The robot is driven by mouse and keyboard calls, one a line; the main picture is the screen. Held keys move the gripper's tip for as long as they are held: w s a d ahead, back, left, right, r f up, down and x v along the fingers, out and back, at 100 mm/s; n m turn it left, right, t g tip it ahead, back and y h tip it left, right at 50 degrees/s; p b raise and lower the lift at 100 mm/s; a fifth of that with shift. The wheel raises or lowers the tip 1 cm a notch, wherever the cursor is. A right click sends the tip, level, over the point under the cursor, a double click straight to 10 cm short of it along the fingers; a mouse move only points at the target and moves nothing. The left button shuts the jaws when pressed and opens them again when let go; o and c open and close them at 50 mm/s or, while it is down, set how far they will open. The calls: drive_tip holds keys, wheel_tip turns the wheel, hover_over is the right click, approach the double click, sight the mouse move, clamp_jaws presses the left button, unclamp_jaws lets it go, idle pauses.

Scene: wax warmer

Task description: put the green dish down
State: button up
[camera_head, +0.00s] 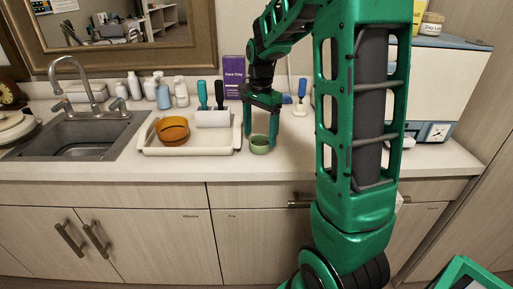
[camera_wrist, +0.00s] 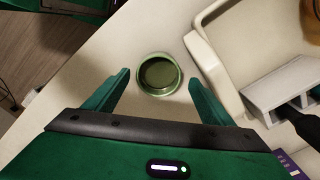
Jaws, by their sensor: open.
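The green dish (camera_head: 260,149) is a small round cup standing upright on the countertop, just right of the white tray. In the wrist view the dish (camera_wrist: 159,74) sits beyond and between my fingertips, with a gap on each side. My gripper (camera_head: 260,137) is open and points down over the dish in the head view. In the wrist view my gripper (camera_wrist: 160,82) has its two green fingers spread apart, touching nothing that I can see. The dish's inside looks empty.
The white tray (camera_head: 160,150) holds an orange bowl (camera_head: 173,130) and a white box (camera_head: 213,119) with dark-handled tools. A blue-handled tool (camera_head: 301,95) stands behind to the right. The sink (camera_head: 75,139) is far left. Bare counter (camera_head: 200,166) runs along the front edge.

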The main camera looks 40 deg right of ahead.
sight(260, 144)
drive_tip(key=shift+f, duration=1.25)
drive_tip(key=c, duration=1.3)
drive_tip(key=shift+r, duration=0.15)
